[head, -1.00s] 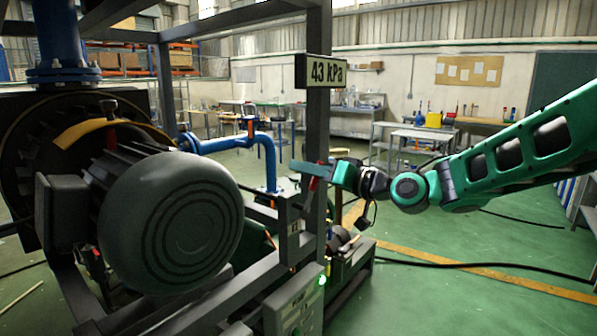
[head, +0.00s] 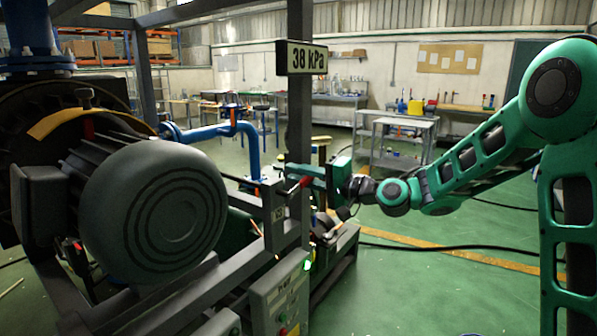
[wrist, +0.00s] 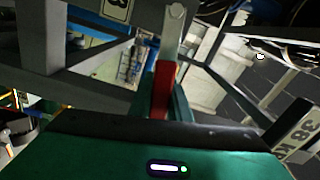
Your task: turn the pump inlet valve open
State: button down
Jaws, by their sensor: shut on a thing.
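The pump inlet valve's lever has a red handle (head: 301,184) that shows beside the post in the head view. In the wrist view the red handle (wrist: 162,92) runs up from between the fingers to a bare grey metal arm (wrist: 174,35) with a rounded end. My green gripper (head: 303,171) reaches in from the right and is shut on the red handle. The gripper's body (wrist: 160,150) fills the bottom of the wrist view. The valve body is hidden or too small to tell.
A pressure sign (head: 302,58) on the dark post reads 38 kPa. The large grey motor (head: 165,205) stands at the left, inside the frame. A control box (head: 280,295) with a green light is below my gripper. A black cable (head: 430,247) crosses the open green floor.

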jog(key=shift+w+d+f+m, duration=0.15)
jog(key=shift+f+m, duration=0.45)
jog(key=shift+m, duration=0.1)
jog(key=c, duration=1.6)
grip_release()
jog(key=shift+w+f, duration=0.1)
jog(key=shift+c, duration=0.2)
jog(key=v, duration=1)
jog(key=shift+s+d, duration=0.25)
jog(key=shift+s, duration=0.05)
